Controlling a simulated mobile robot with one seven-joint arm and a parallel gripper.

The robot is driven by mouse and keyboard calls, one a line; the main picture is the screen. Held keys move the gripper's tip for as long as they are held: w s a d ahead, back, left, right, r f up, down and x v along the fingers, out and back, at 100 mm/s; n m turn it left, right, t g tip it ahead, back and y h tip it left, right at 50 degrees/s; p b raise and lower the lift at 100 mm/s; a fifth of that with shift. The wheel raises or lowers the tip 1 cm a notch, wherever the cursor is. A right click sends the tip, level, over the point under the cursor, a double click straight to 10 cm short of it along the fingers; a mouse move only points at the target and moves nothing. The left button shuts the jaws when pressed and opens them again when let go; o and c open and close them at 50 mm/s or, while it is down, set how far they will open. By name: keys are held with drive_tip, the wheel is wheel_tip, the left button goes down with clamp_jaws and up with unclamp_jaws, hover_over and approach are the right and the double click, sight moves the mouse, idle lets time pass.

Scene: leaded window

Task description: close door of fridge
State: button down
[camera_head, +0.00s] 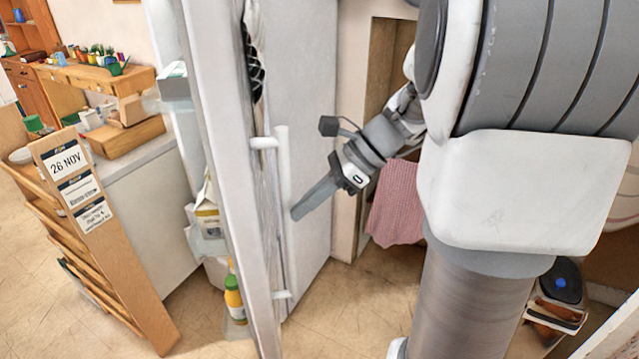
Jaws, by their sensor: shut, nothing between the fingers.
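The white fridge door (307,75) stands open in the head view, seen nearly edge-on, with its inner side to the left. A white vertical bar handle (284,190) runs along its outer face. Door shelves on the inner side hold a carton (207,215) and a yellow-green bottle (234,298). My gripper (300,211) is shut and empty, just right of the handle on the outer side of the door. Its fingertips point down and left and look close to the handle; I cannot tell whether they touch. The fridge's interior is mostly hidden behind the door.
A wooden rack (92,225) with date labels stands at the left beside a white counter (150,215). A pink towel (396,203) hangs behind my arm. A dark item with a blue spot (561,282) lies at lower right. Tiled floor (345,305) is clear near the door.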

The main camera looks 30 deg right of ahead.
sight(260, 226)
drive_tip(key=shift+w+a+f, duration=0.15)
drive_tip(key=shift+w+a, duration=0.1)
drive_tip(key=shift+a, duration=0.55)
drive_tip(key=shift+w+a+f, duration=0.15)
drive_tip(key=shift+w+a, duration=0.1)
drive_tip(key=shift+a, duration=0.5)
drive_tip(key=shift+w+a+f, duration=0.15)
drive_tip(key=shift+w+a, duration=0.1)
drive_tip(key=shift+a, duration=0.55)
drive_tip(key=shift+a, duration=0.1)
